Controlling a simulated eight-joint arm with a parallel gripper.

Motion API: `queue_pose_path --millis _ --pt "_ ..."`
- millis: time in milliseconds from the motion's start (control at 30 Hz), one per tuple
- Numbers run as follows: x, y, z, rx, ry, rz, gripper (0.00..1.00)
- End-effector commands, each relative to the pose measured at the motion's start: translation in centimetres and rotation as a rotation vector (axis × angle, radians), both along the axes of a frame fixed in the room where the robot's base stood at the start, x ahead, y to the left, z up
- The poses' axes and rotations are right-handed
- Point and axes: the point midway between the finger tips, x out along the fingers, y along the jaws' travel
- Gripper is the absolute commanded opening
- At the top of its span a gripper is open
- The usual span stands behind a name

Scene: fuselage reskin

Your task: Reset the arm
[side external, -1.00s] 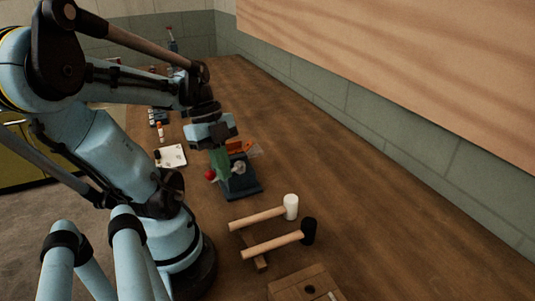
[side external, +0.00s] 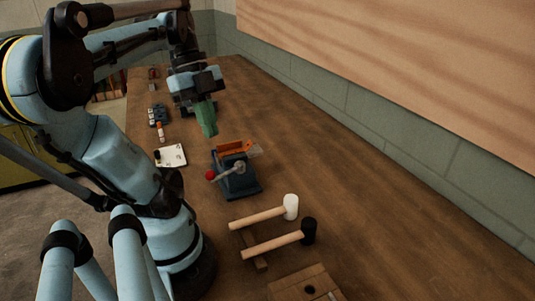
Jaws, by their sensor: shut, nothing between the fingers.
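My gripper (side external: 209,130) hangs from the arm with its green fingers pointing down. The fingers are shut and nothing shows between them. It is above the table, behind the blue-grey vise (side external: 238,185) in the picture and apart from it. The vise has a lever with a red ball end, and an orange piece (side external: 233,148) sits at its top.
Two mallets, one white-headed (side external: 291,207) and one black-headed (side external: 308,231), lie in front of the vise on a wooden rest. A wooden block (side external: 305,286) is at the front. A white pad (side external: 172,156) and small items lie left. The table's right side is clear.

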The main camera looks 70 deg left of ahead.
Motion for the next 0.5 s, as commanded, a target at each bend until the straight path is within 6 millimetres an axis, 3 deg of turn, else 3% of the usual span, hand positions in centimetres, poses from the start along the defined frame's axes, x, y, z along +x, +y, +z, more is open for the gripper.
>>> queue_pose_path --millis 267,500 --pt "0.2 0.0 -0.1 0.005 0.004 0.007 0.0" --pt "2.9 -0.7 -2.2 0.096 0.064 0.192 0.0"
